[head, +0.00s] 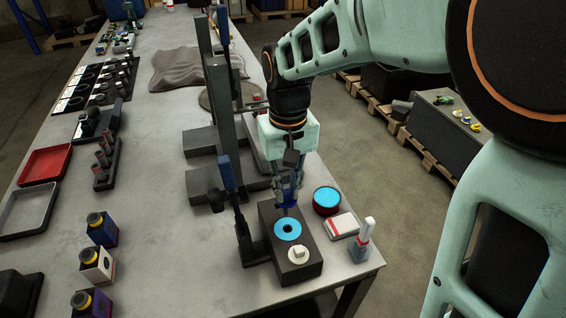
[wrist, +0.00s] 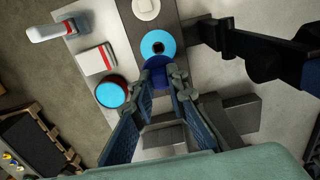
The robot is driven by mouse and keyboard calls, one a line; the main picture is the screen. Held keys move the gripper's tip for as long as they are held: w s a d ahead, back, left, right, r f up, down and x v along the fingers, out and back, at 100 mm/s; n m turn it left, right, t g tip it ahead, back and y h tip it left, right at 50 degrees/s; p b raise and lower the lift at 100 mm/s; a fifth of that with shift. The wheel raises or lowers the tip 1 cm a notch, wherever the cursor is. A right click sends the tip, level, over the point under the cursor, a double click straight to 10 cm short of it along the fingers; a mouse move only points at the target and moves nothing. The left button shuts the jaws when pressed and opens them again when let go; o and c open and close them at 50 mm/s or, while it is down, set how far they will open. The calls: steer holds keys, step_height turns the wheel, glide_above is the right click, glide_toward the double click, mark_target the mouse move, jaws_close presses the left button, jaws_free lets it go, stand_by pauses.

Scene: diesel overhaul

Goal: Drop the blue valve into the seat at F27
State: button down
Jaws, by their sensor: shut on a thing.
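My gripper (head: 287,198) points down over the dark block (head: 312,262) at the near end of the bench. In the wrist view my gripper (wrist: 160,82) is shut on the blue valve (wrist: 158,71), a dark blue round piece between the fingertips. In the head view the fingers largely hide the valve. A light blue ring with a dark central hole (head: 288,229) is on the block, and the ring shows just beyond the valve in the wrist view (wrist: 158,36). No F27 marking is readable. The gap between valve and ring cannot be told.
A white round piece (head: 299,254) is on the same block. A red tin with a blue top (head: 326,199), a red-and-white box (head: 341,226) and a white-topped bottle (head: 364,240) stand to the right. Dark upright stands (head: 221,110) rise left of the arm.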

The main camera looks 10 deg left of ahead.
mark_target(288, 202)
steer(key=shift+s+d+r, duration=0.2)
steer(key=shift+s+r, duration=0.1)
steer(key=shift+s, duration=0.05)
steer(key=shift+s+f, duration=0.15)
steer(key=shift+f, duration=0.05)
steer(key=shift+f+b, duration=1.2)
steer(key=shift+f, duration=0.35)
steer(key=shift+f, duration=0.2)
steer(key=shift+f+b, duration=0.35)
steer(key=shift+f, duration=0.1)
steer(key=shift+f, duration=0.25)
steer(key=shift+f+b, duration=0.35)
steer(key=shift+b, duration=0.05)
steer(key=shift+f, duration=0.1)
stand_by(0.4)
steer(key=shift+f+b, duration=0.4)
steer(key=shift+f, duration=0.1)
